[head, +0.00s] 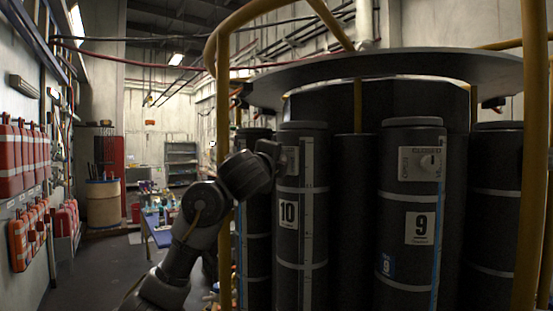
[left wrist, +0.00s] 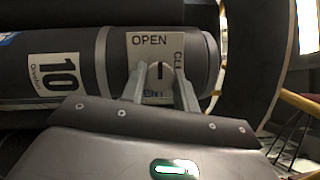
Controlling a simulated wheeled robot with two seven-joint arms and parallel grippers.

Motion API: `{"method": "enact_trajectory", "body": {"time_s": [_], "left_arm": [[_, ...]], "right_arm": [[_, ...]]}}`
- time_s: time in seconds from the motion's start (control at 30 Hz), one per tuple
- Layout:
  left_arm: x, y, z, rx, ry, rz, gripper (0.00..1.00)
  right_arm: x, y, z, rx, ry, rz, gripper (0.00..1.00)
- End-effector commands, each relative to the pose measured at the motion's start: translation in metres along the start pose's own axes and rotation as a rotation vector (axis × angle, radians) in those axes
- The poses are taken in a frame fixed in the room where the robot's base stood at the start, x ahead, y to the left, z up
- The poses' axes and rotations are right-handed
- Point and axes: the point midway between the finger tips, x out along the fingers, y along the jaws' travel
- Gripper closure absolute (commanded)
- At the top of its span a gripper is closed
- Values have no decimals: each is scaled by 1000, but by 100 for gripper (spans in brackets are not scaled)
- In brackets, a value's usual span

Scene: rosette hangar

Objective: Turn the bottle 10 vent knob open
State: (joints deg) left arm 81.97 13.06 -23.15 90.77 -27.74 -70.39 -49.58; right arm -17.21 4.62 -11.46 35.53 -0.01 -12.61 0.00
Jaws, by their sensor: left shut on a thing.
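Bottle 10 (head: 288,250) is a dark upright cylinder with pale bands and a white "10" label. In the left wrist view bottle 10 (left wrist: 25,84) lies sideways. Its pale vent plate (left wrist: 138,52) reads OPEN along the top and CL... at the right, the rest hidden by a finger. The vent knob (left wrist: 159,77) is round and grey; its dark mark stands vertical in that picture, toward the OPEN side. My left gripper (left wrist: 160,84) is shut on the knob, one finger on each side. In the head view my left gripper (head: 279,153) meets the bottle's upper part. My right gripper is out of view.
Bottle 9 (head: 410,260), with its own vent plate, stands to the right. Yellow rails (head: 222,110) and a dark round overhead plate (head: 400,65) frame the rack. Orange cases (head: 10,160) hang on the left wall. The floor at left is open.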

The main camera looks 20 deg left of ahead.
Motion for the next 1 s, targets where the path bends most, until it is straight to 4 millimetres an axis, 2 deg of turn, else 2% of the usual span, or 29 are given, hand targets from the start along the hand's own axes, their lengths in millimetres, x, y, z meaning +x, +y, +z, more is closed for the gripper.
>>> {"method": "enact_trajectory", "body": {"time_s": [0.5, 0.53, 0.67, 0.7, 1.0], "left_arm": [[0, 0, 0, -18, 0, 6, 93], [0, 0, 0, -18, 0, 6, 67], [0, 0, 0, -17, 0, 6, 50], [0, 0, 0, -16, 0, 6, 48], [-2, 0, -1, -16, 2, 5, 48]], "right_arm": [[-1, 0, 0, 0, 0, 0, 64], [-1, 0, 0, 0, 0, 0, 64], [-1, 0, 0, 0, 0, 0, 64], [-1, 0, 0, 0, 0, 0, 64], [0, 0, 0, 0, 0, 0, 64]]}}
